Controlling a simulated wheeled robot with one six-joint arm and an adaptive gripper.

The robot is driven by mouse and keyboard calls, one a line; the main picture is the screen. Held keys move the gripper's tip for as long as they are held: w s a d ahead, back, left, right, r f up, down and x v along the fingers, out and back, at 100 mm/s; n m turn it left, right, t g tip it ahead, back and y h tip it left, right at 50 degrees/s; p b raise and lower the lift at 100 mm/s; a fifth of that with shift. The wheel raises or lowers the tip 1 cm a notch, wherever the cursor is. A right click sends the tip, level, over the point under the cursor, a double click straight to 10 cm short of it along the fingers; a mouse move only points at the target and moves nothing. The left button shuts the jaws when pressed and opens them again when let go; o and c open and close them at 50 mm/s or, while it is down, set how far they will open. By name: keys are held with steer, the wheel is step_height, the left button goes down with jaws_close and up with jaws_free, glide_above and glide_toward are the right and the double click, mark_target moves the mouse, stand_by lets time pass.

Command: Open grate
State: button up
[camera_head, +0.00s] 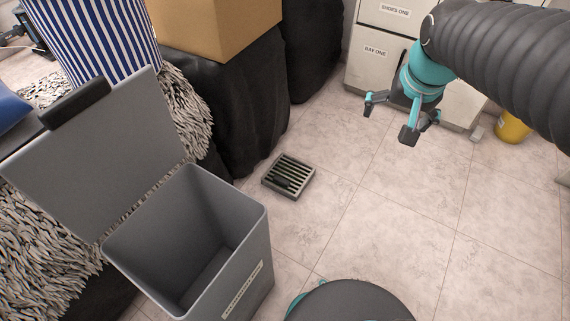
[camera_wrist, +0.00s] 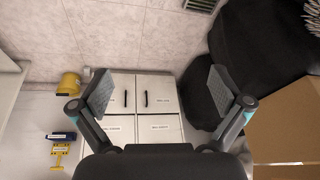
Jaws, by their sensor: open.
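The grate (camera_head: 288,176) is a small square grey-green slatted piece on the tiled floor, right of the grey bin, and it looks closed. Dark gaps show between its slats; what lies below is hidden. In the wrist view a corner of the grate (camera_wrist: 201,5) shows at the top edge. My gripper (camera_head: 389,118) is open and empty, in the air to the right of the grate and well apart from it. In the wrist view my gripper's fingers (camera_wrist: 160,97) are spread wide with nothing between them.
A grey bin (camera_head: 262,240) with its lid up stands left of the grate. Black draped bags (camera_head: 240,105) and a cardboard box (camera_head: 215,28) are behind it. White cabinets (camera_head: 372,72) and a yellow pot (camera_head: 512,128) stand at the back. The floor right of the grate is clear.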

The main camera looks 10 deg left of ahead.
steer(key=w+a+f+g+b, duration=0.1)
steer(key=w+a+f, duration=0.25)
steer(key=w, duration=0.25)
steer(key=w+a+f+b, duration=0.1)
steer(key=w+a+f, duration=0.2)
steer(key=w+f, duration=0.15)
steer(key=m+g+b, duration=0.3)
steer(key=b, duration=0.2)
glide_above(281, 179)
step_height(281, 179, down, 40)
steer(key=shift+h, duration=0.3)
step_height(281, 179, down, 14)
steer(key=shift+f+b, duration=0.1)
steer(key=shift+b, duration=0.9)
steer(key=c, duration=1.5)
steer(key=shift+s, duration=0.1)
steer(key=shift+c, duration=0.2)
